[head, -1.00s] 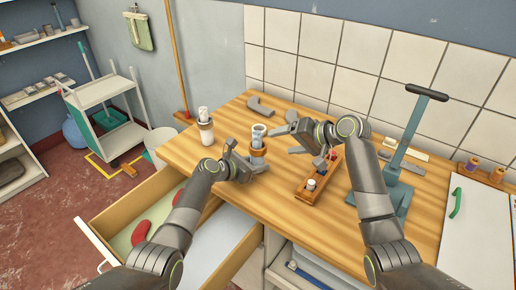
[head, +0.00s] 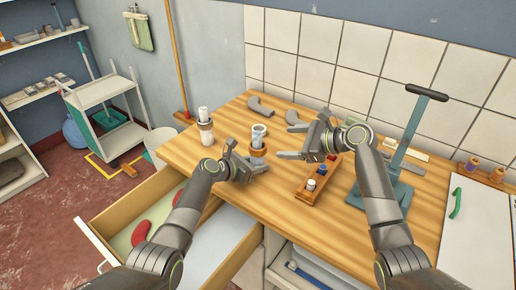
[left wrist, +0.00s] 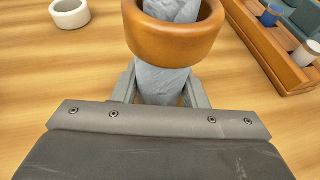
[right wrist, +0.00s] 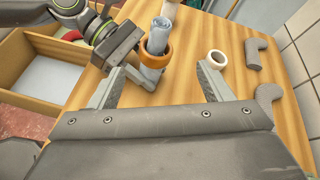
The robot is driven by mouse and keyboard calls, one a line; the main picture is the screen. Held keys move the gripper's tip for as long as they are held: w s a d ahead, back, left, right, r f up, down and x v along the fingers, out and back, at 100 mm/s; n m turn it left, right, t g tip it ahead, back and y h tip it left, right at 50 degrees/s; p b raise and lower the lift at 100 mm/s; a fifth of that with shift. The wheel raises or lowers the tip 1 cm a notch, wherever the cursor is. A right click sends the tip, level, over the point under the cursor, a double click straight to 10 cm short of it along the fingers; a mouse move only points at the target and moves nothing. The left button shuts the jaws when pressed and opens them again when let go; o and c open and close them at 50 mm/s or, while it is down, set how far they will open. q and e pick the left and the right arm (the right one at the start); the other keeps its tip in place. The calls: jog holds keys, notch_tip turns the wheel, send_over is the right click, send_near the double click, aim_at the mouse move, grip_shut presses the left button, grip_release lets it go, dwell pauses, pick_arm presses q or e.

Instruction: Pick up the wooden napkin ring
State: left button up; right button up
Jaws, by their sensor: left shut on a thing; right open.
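The wooden napkin ring (head: 258,151) is a brown band around a rolled grey-blue napkin (head: 257,137), which stands upright on the wooden table. In the left wrist view the ring (left wrist: 174,38) is just beyond my fingers, around the napkin (left wrist: 160,84). My left gripper (head: 262,165) is shut on the napkin below the ring. My right gripper (head: 300,136) is open and empty, to the right of the ring. In the right wrist view the ring (right wrist: 156,54) shows beyond the gap between the right fingers (right wrist: 160,82), and the left gripper reaches in beside it.
A white ring (right wrist: 217,58) and grey elbow pieces (head: 260,105) lie behind. A wooden caddy with small bottles (head: 306,194) stands right, near a green press (head: 385,190).

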aim_at(261, 146)
jog(key=shift+w+a+f+m, duration=0.55)
jog(key=shift+w+a+f, duration=0.2)
jog(key=shift+a, duration=0.55)
jog(key=shift+w+a+f+m, duration=0.65)
jog(key=shift+a+f, duration=0.25)
jog(key=shift+a, duration=0.4)
jog(key=shift+w+a+f+m, duration=0.5)
jog(key=shift+w+a+f, duration=0.25)
jog(key=shift+a, duration=0.55)
jog(key=shift+x, duration=0.9)
